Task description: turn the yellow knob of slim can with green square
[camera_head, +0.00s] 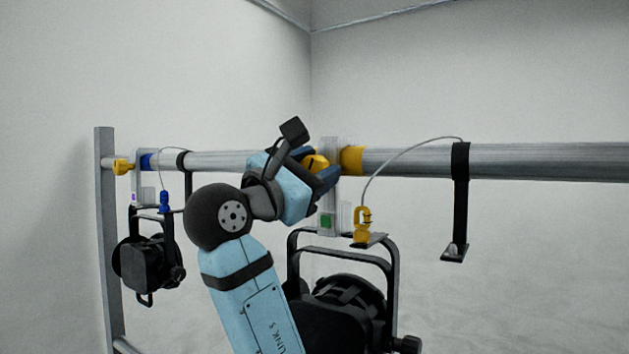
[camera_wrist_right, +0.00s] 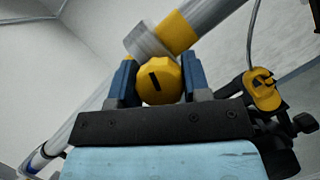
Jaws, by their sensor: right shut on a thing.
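The can with the green square (camera_head: 327,221) on its clamp hangs from the bar at the centre of the head view. Its black body (camera_head: 345,300) is partly hidden by my right arm. Its yellow knob (camera_head: 315,163) sits at the clamp, and in the right wrist view the round knob (camera_wrist_right: 160,80) shows a dark slot across its face. My right gripper (camera_wrist_right: 158,84) is shut on the knob, one blue finger on each side. In the head view the right gripper (camera_head: 318,176) reaches the clamp from the left. My left gripper is not in view.
A metal bar (camera_head: 540,163) runs across, carrying a yellow band (camera_head: 352,160). A yellow carabiner (camera_head: 362,225) hangs on a cable beside the can. A second can (camera_head: 150,265) hangs at left. A black strap (camera_head: 460,200) hangs at right, with clear space beyond.

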